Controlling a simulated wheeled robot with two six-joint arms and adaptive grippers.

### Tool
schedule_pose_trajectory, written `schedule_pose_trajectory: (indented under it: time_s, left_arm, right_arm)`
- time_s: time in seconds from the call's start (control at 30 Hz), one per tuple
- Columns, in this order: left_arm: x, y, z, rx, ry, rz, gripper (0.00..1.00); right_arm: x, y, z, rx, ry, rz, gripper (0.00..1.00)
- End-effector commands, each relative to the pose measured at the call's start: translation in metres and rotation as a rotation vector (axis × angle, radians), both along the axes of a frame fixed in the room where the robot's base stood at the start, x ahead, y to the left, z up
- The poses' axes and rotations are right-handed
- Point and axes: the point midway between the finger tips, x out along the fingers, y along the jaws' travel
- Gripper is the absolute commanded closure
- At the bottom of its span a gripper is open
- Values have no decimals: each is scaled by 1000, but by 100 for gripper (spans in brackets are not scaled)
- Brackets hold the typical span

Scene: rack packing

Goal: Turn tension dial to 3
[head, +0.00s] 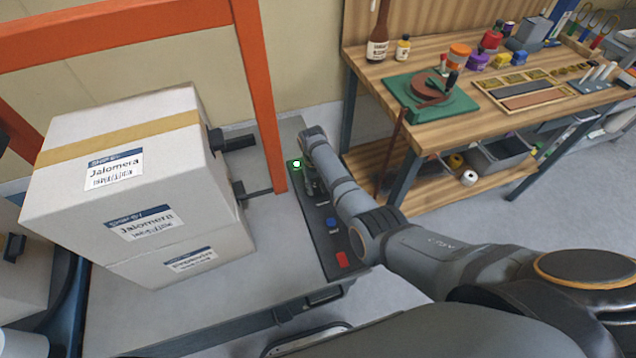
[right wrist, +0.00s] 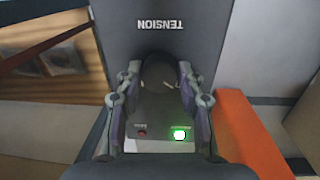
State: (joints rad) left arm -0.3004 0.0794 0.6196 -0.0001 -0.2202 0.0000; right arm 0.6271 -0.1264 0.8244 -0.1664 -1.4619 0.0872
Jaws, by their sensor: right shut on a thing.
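The dark control panel (head: 318,240) runs along the right side of the grey platform in the head view. In the right wrist view the word TENSION (right wrist: 167,25) reads upside down on the panel. The dark tension dial (right wrist: 158,66) sits below that word, between my fingers. My right gripper (right wrist: 160,80) is shut on the dial, one finger on each side. In the head view my right gripper (head: 312,184) is at the panel, and my arm hides the dial. The dial's setting cannot be read. My left gripper is not in view.
A green light (head: 296,164) glows at the panel's far end; a blue button (head: 331,222) and a red one (head: 342,259) are nearer. White boxes (head: 75,205) stand left of an orange post (head: 262,110). A wooden workbench (head: 422,115) with tools stands at right.

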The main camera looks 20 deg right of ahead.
Motion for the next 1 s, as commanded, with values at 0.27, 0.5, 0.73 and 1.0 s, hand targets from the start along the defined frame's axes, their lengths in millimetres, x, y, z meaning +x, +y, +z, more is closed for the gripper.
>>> schedule_pose_trajectory:
  time_s: [0.27, 0.5, 0.73, 1.0]
  left_arm:
    - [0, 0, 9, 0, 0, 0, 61]
    - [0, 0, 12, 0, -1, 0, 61]
    - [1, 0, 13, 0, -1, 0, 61]
    - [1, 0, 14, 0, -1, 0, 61]
  right_arm:
    - [2, 0, 2, 0, -1, -260, 94]
    - [2, 1, 1, 0, -2, -488, 94]
    - [3, 1, 1, 0, -2, -684, 94]
    - [3, 1, 1, 0, -3, -853, 94]
